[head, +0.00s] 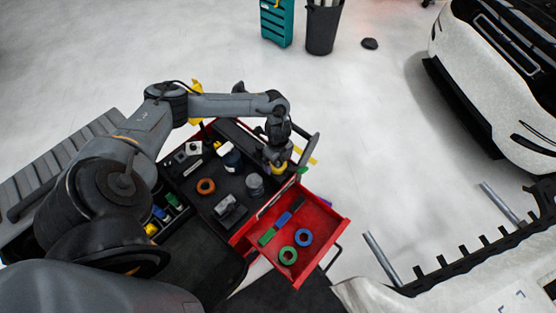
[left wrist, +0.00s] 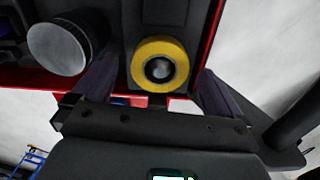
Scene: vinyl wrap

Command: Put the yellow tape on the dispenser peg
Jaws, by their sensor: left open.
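The yellow tape (head: 281,168) is at the far right corner of the cart top, under my left gripper (head: 277,155), which partly hides it. In the left wrist view the yellow tape (left wrist: 146,53) faces the camera as a ring. A grey rounded end, apparently the dispenser peg (left wrist: 159,69), shows inside its hole. How far the tape sits along the peg cannot be told. My left gripper (left wrist: 160,75) is open, with one finger on each side of the tape. My right gripper is not in view.
The red tool cart (left wrist: 50,77) holds an orange roll (head: 206,186), a grey can (head: 254,185) and dark bottles. A white car (head: 490,95) stands right; floor between is clear.

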